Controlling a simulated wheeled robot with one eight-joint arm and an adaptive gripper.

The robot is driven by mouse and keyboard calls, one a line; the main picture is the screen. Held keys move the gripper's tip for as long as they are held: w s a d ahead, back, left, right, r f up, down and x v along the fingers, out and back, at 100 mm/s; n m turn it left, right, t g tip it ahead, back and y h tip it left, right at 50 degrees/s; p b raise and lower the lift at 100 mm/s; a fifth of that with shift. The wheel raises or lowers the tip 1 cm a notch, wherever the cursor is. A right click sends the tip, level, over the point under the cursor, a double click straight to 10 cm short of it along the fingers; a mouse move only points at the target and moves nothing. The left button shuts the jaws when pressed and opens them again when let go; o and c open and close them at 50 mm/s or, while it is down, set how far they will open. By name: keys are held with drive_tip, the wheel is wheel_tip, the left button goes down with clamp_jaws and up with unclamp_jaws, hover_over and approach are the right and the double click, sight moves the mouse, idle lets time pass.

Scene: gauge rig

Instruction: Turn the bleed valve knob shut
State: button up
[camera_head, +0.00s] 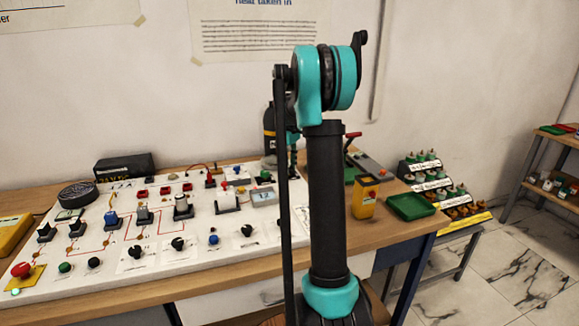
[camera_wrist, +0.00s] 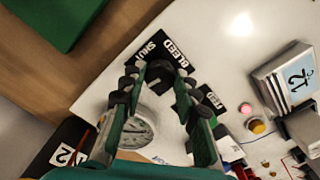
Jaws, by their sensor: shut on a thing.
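The bleed valve knob (camera_wrist: 160,73) is black and sits between my fingertips in the wrist view, beside black labels reading BLEED (camera_wrist: 175,52) and SHUT (camera_wrist: 150,49). My gripper (camera_wrist: 160,82) is shut on the knob, with one finger on each side. The fingers cover part of the knob, and its exact turn angle is hard to tell. In the head view my arm hides the knob and most of my gripper.
A round dial gauge (camera_wrist: 138,134) shows between my fingers. The white panel (camera_head: 120,278) carries several knobs and switches. A yellow box (camera_head: 365,197) and a green tray (camera_head: 410,206) stand to the right of my arm.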

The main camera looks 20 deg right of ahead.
drive_tip(key=m, duration=1.2)
drive_tip(key=shift+m, duration=2)
drive_tip(key=o, duration=1.2)
drive_tip(key=shift+c, duration=0.2)
wheel_tip(320, 180, up, 12)
